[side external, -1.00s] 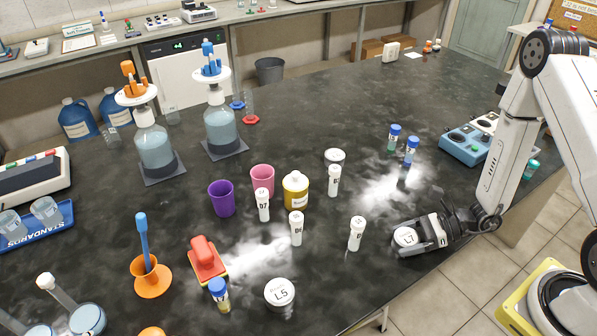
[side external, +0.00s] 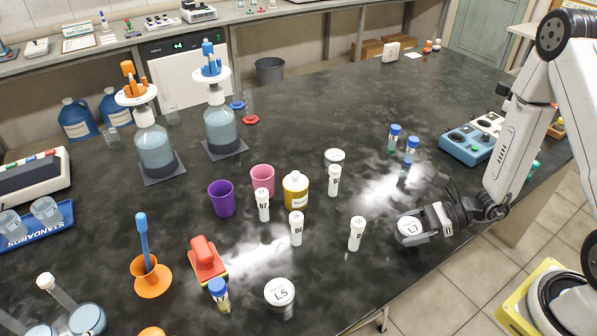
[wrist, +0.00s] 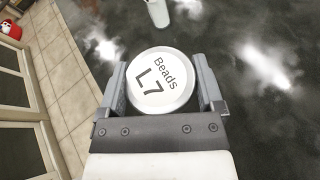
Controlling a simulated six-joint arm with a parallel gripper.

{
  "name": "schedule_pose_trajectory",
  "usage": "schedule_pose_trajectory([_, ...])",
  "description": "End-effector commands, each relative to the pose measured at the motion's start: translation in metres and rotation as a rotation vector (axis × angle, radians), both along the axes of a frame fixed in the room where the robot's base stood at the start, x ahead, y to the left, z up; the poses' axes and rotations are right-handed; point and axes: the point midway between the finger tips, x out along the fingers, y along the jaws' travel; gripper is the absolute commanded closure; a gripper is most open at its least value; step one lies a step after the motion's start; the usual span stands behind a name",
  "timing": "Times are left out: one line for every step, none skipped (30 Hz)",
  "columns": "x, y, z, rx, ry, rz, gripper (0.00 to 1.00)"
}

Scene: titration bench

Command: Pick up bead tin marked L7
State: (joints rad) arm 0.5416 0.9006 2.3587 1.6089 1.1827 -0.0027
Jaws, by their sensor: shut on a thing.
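The bead tin marked L7 (side external: 409,228) is a short round tin with a white lid, near the table's right front edge. In the wrist view the lid (wrist: 160,82) reads "Beads L7" and sits between the two grey fingers. My gripper (side external: 418,226) is shut on the tin, one finger on each side. It also shows in the wrist view (wrist: 162,84). The tin looks slightly raised, but I cannot tell for sure how far its base is from the table.
A similar tin marked L5 (side external: 280,292) stands at the front. A white-capped vial (side external: 357,234) stands left of my gripper. Blue-capped vials (side external: 410,150) and a blue device (side external: 470,143) stand behind. The dark table (side external: 330,90) has free room at the back.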

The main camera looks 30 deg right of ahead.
Motion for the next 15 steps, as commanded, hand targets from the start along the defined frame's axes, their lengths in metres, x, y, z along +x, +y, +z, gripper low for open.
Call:
schedule_pose_trajectory([0.0,0.0,0.007,-0.002,-0.003,0.0,0.74])
schedule_pose_trajectory([0.0,0.0,0.01,-0.001,-0.002,0.001,0.74])
schedule_pose_trajectory([0.0,0.0,0.015,-0.002,-0.003,0.001,0.74])
schedule_pose_trajectory([0.0,0.0,0.018,-0.002,-0.003,0.0,0.74])
schedule_pose_trajectory([0.0,0.0,0.022,-0.002,-0.004,0.0,0.74])
schedule_pose_trajectory([0.0,0.0,0.026,-0.002,-0.003,0.001,0.74])
schedule_pose_trajectory([0.0,0.0,0.03,-0.002,-0.004,0.0,0.74])
schedule_pose_trajectory([0.0,0.0,0.033,-0.001,-0.002,0.0,0.74])
schedule_pose_trajectory([0.0,0.0,0.037,-0.002,-0.003,0.001,0.74])
schedule_pose_trajectory([0.0,0.0,0.04,-0.002,-0.003,0.001,0.74])
schedule_pose_trajectory([0.0,0.0,0.042,-0.002,-0.003,0.0,0.74])
schedule_pose_trajectory([0.0,0.0,0.046,-0.001,-0.002,0.001,0.74])
schedule_pose_trajectory([0.0,0.0,0.048,-0.001,-0.002,0.001,0.74])
schedule_pose_trajectory([0.0,0.0,0.051,-0.002,-0.003,0.0,0.74])
schedule_pose_trajectory([0.0,0.0,0.053,-0.001,-0.002,0.0,0.74])
